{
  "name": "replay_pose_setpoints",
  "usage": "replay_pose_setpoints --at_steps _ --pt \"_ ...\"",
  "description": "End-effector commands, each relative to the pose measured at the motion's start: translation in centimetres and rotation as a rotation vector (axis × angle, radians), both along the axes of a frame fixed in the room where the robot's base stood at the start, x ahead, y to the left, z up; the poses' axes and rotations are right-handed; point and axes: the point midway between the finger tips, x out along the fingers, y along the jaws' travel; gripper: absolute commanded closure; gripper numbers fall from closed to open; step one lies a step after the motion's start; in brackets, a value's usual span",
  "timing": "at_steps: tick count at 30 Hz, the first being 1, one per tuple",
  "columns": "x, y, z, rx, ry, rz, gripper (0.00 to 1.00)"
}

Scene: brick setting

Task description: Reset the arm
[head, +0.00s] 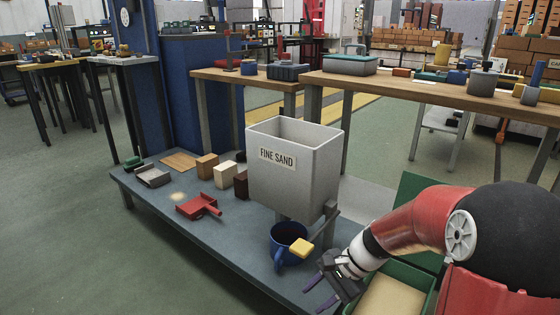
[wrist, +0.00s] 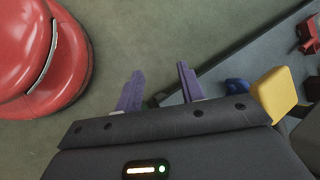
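My gripper (head: 319,293) is at the lower right of the head view, near the front edge of the low blue-grey bench (head: 235,262). Its purple fingers are apart with nothing between them. The wrist view also shows the open, empty fingers (wrist: 160,86), with green floor and the bench edge beyond them. My red and black arm reaches in from the right and covers part of the scene.
A grey FINE SAND bin (head: 306,180) stands above a blue mug (head: 285,238), with a yellow block-shaped piece (head: 301,247) beside the mug. A red scoop (head: 197,206) and several blocks lie farther left. A green-rimmed sand tray (head: 392,299) is below my arm. Green floor is clear at left.

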Motion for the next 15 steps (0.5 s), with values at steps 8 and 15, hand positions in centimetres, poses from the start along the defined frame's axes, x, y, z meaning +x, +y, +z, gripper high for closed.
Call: replay_pose_setpoints --at_steps 8,15 --pt "-6.6 -1.8 9.3 -0.331 -0.313 0.325 0.61" --pt "-12.4 -4.1 15.3 -0.582 -0.560 0.559 0.61"
